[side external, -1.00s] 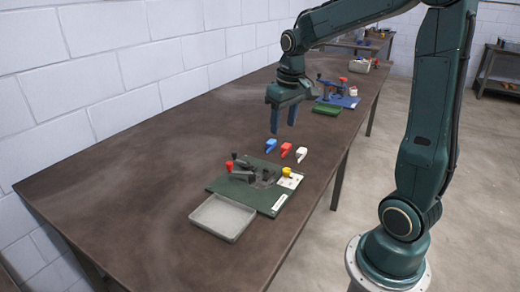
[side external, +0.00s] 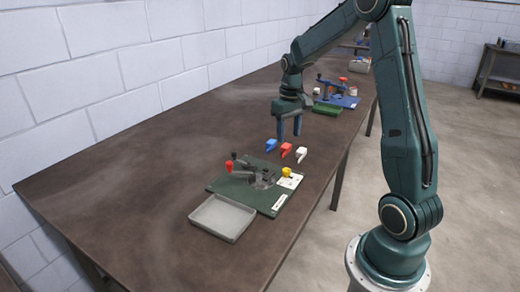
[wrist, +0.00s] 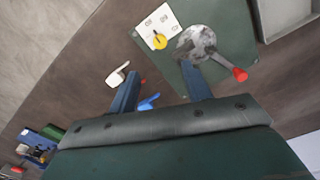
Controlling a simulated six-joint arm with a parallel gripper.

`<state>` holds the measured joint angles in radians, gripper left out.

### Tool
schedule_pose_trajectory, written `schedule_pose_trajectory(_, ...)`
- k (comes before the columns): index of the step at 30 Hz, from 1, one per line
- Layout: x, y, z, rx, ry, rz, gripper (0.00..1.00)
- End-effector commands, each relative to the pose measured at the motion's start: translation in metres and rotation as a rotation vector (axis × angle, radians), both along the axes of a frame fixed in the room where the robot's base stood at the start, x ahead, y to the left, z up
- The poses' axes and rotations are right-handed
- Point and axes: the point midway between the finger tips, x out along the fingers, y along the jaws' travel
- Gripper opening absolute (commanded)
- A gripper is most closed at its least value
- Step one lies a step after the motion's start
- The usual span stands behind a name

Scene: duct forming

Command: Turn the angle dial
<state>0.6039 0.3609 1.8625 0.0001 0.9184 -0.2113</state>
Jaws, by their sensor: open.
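The angle dial is a yellow knob (side external: 286,172) on a white marked plate (side external: 290,181), at the right corner of a green board (side external: 226,186). In the wrist view the yellow knob (wrist: 159,41) and marked plate (wrist: 154,21) show beyond my fingertips, with markings too small to read. My gripper (side external: 289,135) is open and empty, pointing down above the table behind the board. In the wrist view my two fingers (wrist: 160,72) are well apart, and the knob shows past the gap between them, not touched.
Blue (side external: 271,146), red (side external: 286,149) and white (side external: 301,153) small pieces lie just behind the board. A red-tipped lever (side external: 229,167) stands on the board. A grey tray (side external: 223,218) sits in front. A blue fixture (side external: 345,101) and green block (side external: 327,109) stand farther back.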

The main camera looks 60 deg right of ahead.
Motion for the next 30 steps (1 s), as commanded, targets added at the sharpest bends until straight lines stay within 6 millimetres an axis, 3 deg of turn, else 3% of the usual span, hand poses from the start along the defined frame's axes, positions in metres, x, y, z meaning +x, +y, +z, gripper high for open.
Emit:
schedule_pose_trajectory(8,-0.001,0.001,-0.031,0.002,0.003,0.001,0.49)
schedule_pose_trajectory(21,-0.001,0.001,-0.098,0.002,0.005,0.001,0.49)
schedule_pose_trajectory(30,-0.001,0.0,-0.126,0.0,0.003,0.001,0.49)
